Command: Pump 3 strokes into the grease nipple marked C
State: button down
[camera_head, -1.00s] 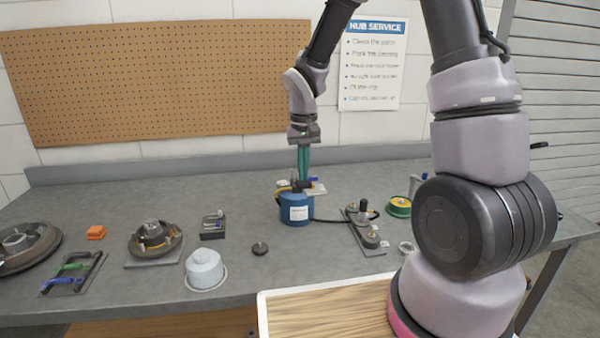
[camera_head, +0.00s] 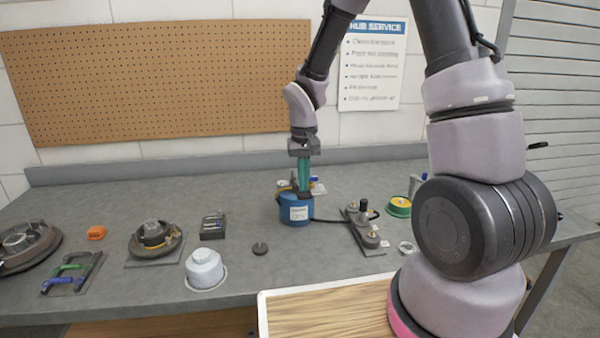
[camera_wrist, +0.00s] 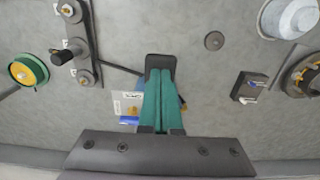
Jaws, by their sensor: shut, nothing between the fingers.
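My gripper (camera_head: 304,190) has teal fingers, held together and pointing down onto the top of the blue grease pump (camera_head: 295,212). In the wrist view my gripper (camera_wrist: 160,80) covers most of the pump, and a dark flat piece (camera_wrist: 160,63) shows at the fingertips. Whether they touch it is hard to tell. A black hose runs from the pump to a grey plate (camera_head: 362,232) with brass-coloured fittings and a black knob. The plate (camera_wrist: 90,45) also shows in the wrist view, with small white labels by the fittings. The letters are too small to read, so nipple C cannot be told apart.
A green and yellow spool (camera_head: 399,207) stands right of the plate. A wood-bottomed tray (camera_head: 325,310) is in front.

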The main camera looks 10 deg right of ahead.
jog(key=shift+f, duration=0.85)
